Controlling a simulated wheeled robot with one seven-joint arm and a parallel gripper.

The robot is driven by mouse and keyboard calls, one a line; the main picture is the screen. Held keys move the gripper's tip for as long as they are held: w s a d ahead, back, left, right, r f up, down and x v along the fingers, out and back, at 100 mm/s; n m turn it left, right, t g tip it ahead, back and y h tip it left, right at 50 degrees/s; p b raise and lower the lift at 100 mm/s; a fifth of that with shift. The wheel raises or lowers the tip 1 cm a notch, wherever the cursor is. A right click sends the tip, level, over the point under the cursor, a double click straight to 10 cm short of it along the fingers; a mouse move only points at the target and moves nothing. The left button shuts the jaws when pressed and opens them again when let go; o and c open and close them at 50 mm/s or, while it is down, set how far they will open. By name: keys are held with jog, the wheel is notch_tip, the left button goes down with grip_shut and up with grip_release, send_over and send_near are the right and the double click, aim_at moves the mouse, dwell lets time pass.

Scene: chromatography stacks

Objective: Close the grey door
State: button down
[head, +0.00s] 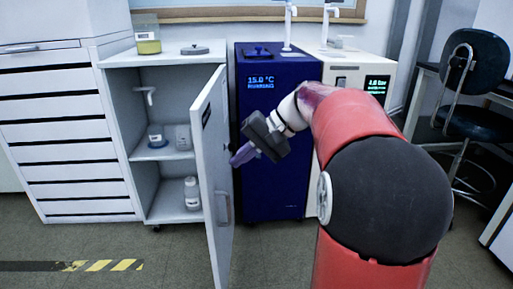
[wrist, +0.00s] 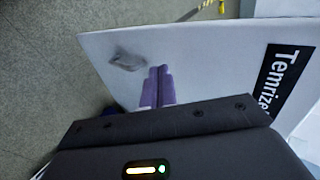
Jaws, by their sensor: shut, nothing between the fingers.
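The grey door (head: 212,165) stands wide open, hinged on the right side of a grey cabinet (head: 139,195), and swings out toward me. Its handle (head: 223,208) is low on the door. In the wrist view the door (wrist: 205,70) fills much of the picture, with its handle (wrist: 127,60) at upper left and a black label at right. My gripper (head: 236,160) is at the right-hand face of the door, its purple fingers together and empty. In the wrist view the fingertips (wrist: 159,70) are close to the door face; I cannot tell whether they touch.
A dark blue instrument (head: 272,150) stands right behind my gripper, with a cream one (head: 355,68) beside it. White drawers (head: 65,130) stand left of the cabinet. Small items sit on its shelves, including a white bottle (head: 192,193). The floor in front is clear.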

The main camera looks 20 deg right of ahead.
aim_at(209, 168)
jog(key=shift+w+a+f, duration=0.1)
jog(key=shift+w+a, duration=0.2)
jog(key=shift+a, duration=0.4)
jog(key=shift+w+a+f, duration=0.1)
jog(key=shift+w+a, duration=0.2)
jog(key=shift+a, duration=0.45)
jog(key=shift+w+a+f, duration=0.1)
jog(key=shift+w+a, duration=0.2)
jog(key=shift+a, duration=0.4)
jog(key=shift+a, duration=0.1)
